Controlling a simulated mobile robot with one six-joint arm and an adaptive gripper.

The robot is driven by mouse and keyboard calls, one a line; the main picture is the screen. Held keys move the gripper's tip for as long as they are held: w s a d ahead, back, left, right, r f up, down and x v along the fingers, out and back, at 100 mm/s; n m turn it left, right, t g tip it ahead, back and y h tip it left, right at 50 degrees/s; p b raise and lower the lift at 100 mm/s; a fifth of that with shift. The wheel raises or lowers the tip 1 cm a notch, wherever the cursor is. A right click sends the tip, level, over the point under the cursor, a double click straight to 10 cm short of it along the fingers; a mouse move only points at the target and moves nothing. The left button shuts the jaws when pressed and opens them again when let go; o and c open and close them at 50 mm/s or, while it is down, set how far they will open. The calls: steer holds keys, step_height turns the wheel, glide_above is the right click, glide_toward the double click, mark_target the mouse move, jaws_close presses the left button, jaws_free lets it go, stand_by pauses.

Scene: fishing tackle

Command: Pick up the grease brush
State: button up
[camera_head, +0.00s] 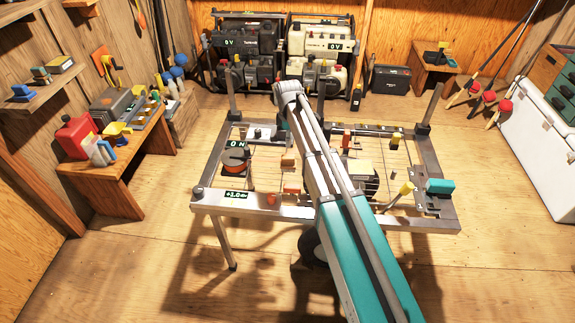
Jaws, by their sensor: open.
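I cannot surely pick out the grease brush at this size. One candidate is a small yellow-handled tool (402,192) with a pale shaft, leaning at the right front of the metal frame table (262,208). Other small yellow-handled items (115,128) lie on the left wooden bench. My arm reaches from the bottom over the middle of the frame table, with its bend near the far side. My gripper does not show; the arm seems to hide it. Part of the table's middle is also hidden behind the arm.
The left bench (120,170) holds a red can (77,137). Machines (245,50) stand at the back, a white chest (530,140) at right. Floor at front left is clear.

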mark_target(288, 163)
steer(key=shift+f+b, duration=4.1)
steer(key=shift+f, duration=0.1)
steer(key=shift+f+b, duration=2.55)
steer(key=shift+f, duration=0.05)
steer(key=c, duration=1.3)
